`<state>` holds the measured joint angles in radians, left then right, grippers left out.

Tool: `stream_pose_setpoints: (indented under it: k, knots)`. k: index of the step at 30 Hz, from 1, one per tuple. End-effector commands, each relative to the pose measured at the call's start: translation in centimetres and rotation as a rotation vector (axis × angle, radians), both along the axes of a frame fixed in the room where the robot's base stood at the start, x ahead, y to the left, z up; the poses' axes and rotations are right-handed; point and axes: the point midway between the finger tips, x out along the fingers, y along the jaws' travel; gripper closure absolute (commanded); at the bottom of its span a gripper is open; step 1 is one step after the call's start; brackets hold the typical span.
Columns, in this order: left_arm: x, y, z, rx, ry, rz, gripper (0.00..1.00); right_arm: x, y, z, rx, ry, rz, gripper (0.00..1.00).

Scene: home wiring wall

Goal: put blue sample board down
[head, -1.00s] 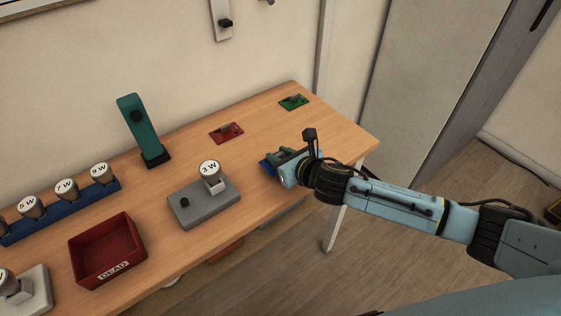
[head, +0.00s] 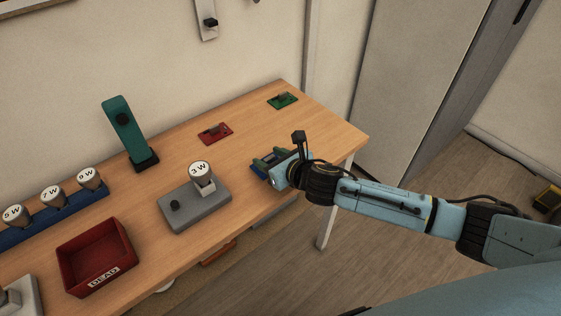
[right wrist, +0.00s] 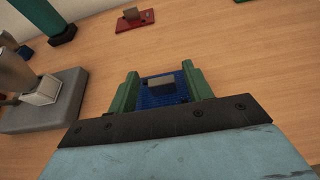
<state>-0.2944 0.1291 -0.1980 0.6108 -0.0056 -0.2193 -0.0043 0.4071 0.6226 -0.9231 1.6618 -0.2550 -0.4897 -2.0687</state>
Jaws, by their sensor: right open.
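The blue sample board (right wrist: 178,97) lies on the wooden table in the right wrist view, flat or nearly so, with a grey block on its top. In the head view the blue board (head: 257,170) shows only in part, at the table's front right edge. My right gripper (head: 268,162) is open, its two green fingers on either side of the board. In the right wrist view the right gripper's fingers (right wrist: 164,88) stand apart, with the board between them; whether they touch it I cannot tell. My left gripper is not in view.
A red board (head: 215,133) and a green board (head: 282,100) lie farther back on the table. A grey base with a 3 W bulb (head: 195,208) stands left of my right gripper. A red bin (head: 97,257) and a teal stand (head: 124,132) are farther left. Bare tabletop lies behind the gripper.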

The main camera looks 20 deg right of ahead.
Motion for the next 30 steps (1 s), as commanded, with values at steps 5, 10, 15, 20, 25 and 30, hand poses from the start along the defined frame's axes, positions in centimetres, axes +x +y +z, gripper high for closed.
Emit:
stream_pose_setpoints:
  k: [5,10,15,20,25,30]
  knots:
    - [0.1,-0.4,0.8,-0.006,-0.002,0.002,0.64,-2.3,-1.0,1.0,-0.003,0.003,0.000,0.50]
    - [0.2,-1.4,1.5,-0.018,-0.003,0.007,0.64,-5.5,-2.1,2.4,-0.003,0.003,0.001,0.50]
    - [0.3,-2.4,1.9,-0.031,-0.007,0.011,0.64,-8.3,-3.1,3.6,-0.002,0.002,0.000,0.50]
    - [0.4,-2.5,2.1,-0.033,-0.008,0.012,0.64,-9.9,-3.7,4.2,-0.001,0.002,0.000,0.50]
    - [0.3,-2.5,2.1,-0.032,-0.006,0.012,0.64,-10.4,-3.9,4.4,-0.001,0.001,-0.001,0.50]
    - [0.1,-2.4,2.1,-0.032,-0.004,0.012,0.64,-10.3,-3.9,4.4,-0.001,0.001,-0.001,0.50]
